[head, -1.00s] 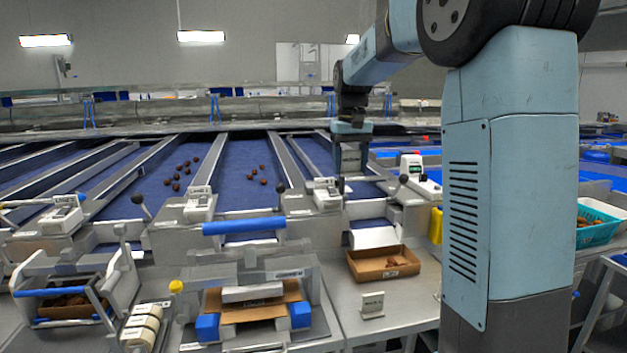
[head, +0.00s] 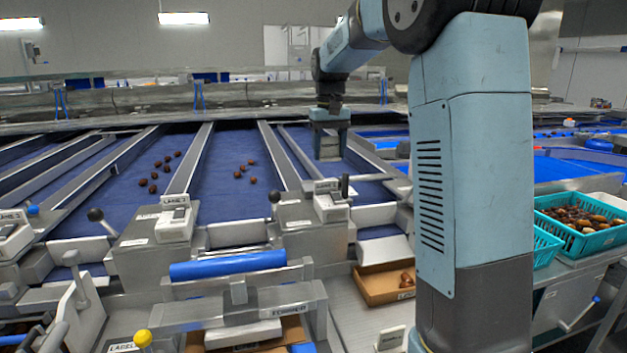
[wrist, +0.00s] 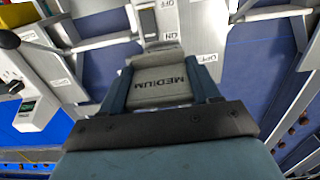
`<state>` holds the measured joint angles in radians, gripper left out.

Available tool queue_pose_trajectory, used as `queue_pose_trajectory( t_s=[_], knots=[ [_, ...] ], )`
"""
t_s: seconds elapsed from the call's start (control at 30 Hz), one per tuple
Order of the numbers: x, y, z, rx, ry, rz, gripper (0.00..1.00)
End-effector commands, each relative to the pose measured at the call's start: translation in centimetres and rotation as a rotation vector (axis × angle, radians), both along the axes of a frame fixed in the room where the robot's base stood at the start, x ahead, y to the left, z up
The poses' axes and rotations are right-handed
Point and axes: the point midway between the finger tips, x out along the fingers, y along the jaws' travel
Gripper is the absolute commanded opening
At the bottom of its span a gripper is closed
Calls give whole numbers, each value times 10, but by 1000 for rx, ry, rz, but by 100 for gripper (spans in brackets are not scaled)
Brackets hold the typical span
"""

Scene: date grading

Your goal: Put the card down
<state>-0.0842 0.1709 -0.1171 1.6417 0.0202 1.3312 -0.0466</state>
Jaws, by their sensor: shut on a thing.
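A grey card printed MEDIUM (wrist: 158,98) is between the two fingers of my gripper (wrist: 160,80) in the wrist view. The fingers are shut on its left and right sides. In the head view my gripper (head: 329,148) hangs over the blue belt lanes, beyond the lever units. The card is hard to make out there. In the wrist view the card is in front of a lever unit and blue belt; I cannot tell whether it touches anything.
An open cardboard box (head: 373,293) with a few dates sits on the steel bench left of my arm. A small standing sign (head: 391,339) is in front of it. A teal basket (head: 590,244) of dates is at right. Lever units (head: 160,230) and a blue roller (head: 228,264) lie ahead.

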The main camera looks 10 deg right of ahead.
Motion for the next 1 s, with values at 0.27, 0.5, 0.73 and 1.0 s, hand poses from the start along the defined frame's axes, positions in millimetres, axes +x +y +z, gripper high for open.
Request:
queue_pose_trajectory(
  t_s=[0.27, 0.5, 0.73, 1.0],
  knots=[
    [53, 0, -25, -1, 1, -11, 32],
    [88, 5, -57, 0, 2, -12, 32],
    [105, 7, -78, 0, -1, -13, 32],
    [115, 8, -94, 0, 3, -12, 32]
  ],
)
